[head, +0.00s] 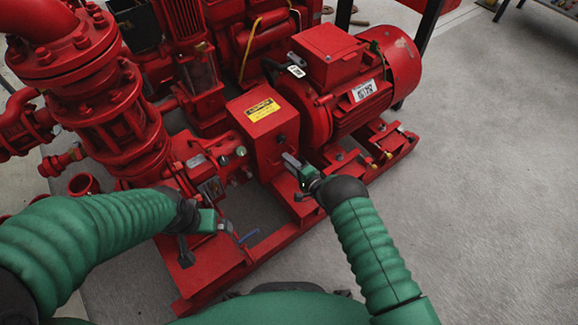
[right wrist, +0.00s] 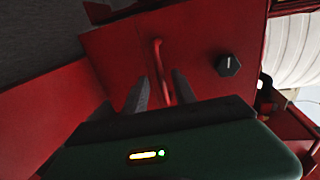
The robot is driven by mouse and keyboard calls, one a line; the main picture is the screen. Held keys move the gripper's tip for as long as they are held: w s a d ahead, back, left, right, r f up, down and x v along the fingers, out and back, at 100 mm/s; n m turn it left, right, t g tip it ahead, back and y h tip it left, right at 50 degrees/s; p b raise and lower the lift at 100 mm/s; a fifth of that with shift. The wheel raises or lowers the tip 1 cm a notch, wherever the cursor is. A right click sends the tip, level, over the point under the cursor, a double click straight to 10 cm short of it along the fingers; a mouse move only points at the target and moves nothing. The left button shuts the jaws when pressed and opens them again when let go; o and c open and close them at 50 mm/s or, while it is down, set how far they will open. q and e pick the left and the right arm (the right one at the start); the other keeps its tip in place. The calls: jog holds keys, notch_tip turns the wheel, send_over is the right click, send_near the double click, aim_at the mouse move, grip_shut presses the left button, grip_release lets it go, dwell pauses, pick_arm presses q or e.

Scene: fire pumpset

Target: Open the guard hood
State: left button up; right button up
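The guard hood (head: 258,140) is a red box with a yellow label, between the pump and the motor. It looks closed. In the right wrist view, the hood's red face (right wrist: 195,50) carries a thin red handle (right wrist: 158,55) and a black knob (right wrist: 229,65). My right gripper (head: 292,162) is at the hood's near side. In the right wrist view its two fingers (right wrist: 160,77) stand apart on either side of the handle, with gaps showing. My left gripper (head: 222,226) hangs low over the base frame, away from the hood; its fingers are too small to judge.
The red motor (head: 345,80) stands right of the hood, and the red pump piping (head: 100,95) at left. A red base frame (head: 250,262) runs beneath them. The grey floor (head: 480,180) at right is clear.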

jog(key=shift+c, duration=0.3)
grip_shut()
jog(key=shift+s+f, duration=0.1)
dwell(1.1)
